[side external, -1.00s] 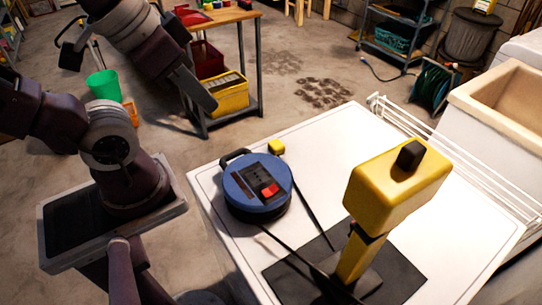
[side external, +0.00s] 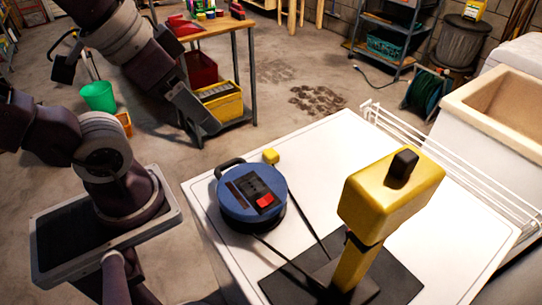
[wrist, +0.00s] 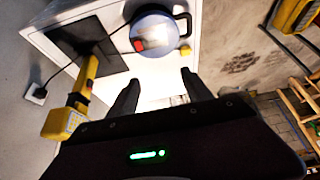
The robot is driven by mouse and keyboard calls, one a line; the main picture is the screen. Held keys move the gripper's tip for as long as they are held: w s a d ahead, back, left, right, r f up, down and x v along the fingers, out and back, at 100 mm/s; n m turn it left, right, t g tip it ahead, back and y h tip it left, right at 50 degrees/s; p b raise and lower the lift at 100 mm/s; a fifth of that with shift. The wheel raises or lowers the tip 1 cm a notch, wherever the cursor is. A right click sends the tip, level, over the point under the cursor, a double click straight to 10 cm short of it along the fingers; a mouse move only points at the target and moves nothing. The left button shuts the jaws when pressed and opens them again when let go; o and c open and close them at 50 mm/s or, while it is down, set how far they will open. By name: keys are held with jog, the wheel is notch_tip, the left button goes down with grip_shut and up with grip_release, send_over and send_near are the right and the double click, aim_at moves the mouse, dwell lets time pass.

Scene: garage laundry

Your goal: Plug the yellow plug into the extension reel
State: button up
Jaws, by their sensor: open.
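The blue extension reel (side external: 238,212) with a dark socket panel and red switch lies on the white table top. The small yellow plug (side external: 271,156) sits just behind it, near the table's far edge. In the wrist view the reel (wrist: 165,42) is above the fingers, and the plug (wrist: 185,50) shows small at its lower right. My gripper (wrist: 160,76) is open with nothing between its fingers. In the side view my gripper (side external: 196,108) hangs in the air left of the table, apart from the reel and plug. The socket openings are too small to make out.
A tall yellow tool (side external: 392,190) stands on a dark mat (side external: 400,272) at the table's front right. Black cables run from the reel toward the mat. A workbench with a yellow crate (side external: 222,101) stands behind, and a sink (side external: 500,95) at right.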

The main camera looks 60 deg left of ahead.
jog(key=n+g, duration=0.6)
jog(key=n, duration=1.2)
send_over(272, 153)
notch_tip(272, 153, down, 20)
jog(key=shift+s+d, duration=0.1)
jog(key=shift+f, duration=0.25)
jog(key=shift+f, duration=0.9)
